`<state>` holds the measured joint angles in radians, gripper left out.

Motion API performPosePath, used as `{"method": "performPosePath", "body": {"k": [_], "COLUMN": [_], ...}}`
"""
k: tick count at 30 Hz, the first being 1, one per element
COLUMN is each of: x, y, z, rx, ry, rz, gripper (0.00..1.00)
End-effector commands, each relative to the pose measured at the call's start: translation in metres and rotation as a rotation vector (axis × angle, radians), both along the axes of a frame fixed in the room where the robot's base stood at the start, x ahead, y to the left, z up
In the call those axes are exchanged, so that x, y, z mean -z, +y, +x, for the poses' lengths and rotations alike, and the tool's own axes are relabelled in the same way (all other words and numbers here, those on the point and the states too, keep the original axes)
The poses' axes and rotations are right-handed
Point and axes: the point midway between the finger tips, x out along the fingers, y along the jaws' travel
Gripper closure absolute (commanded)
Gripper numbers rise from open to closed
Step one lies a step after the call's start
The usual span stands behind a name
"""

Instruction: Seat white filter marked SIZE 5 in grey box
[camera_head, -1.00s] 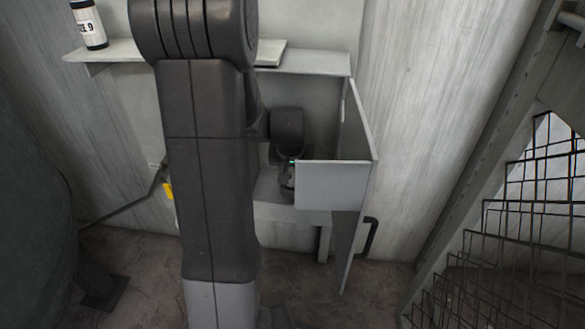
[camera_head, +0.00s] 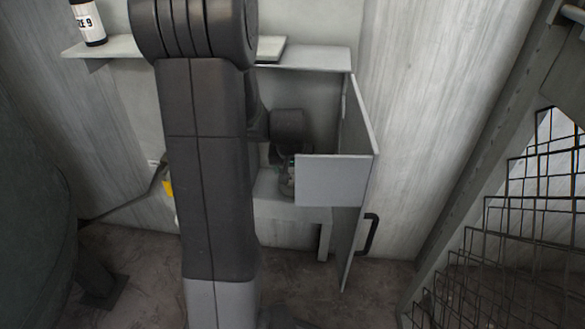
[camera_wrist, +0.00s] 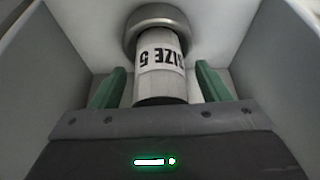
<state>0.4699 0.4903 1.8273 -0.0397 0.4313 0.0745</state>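The white filter (camera_wrist: 160,85) shows its SIZE 5 label upside down in the wrist view. Its far end meets a round grey metal ring (camera_wrist: 157,15) inside the grey box (camera_wrist: 285,75). My gripper (camera_wrist: 160,76) has its two green fingers on either side of the filter, with a visible gap on both sides. The fingers are open. In the head view, the grey box (camera_head: 330,192) is in the middle, and my gripper (camera_head: 286,168) is inside it, partly hidden by the box's front panel. The filter cannot be made out there.
A dark bottle with a white label ending in 9 (camera_head: 88,22) stands on the shelf (camera_head: 110,48) at upper left. A tall grey panel (camera_head: 357,130) with a dark handle (camera_head: 371,235) borders the box on the right. A wire mesh (camera_head: 530,220) stands farther right.

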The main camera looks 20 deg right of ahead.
Motion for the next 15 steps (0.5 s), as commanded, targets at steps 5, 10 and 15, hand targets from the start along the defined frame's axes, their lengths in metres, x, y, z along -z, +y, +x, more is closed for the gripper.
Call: {"method": "performPosePath", "body": {"k": [5, 10, 15], "x": [-0.001, -0.016, -0.049], "y": [0.0, 0.003, 0.009], "z": [0.0, -0.005, -0.016], "rx": [0.0, 0.0, 0.0], "ry": [0.0, -0.001, -0.003], "rz": [0.0, 0.0, -0.002], "gripper": [0.31, 0.31, 0.31]}}
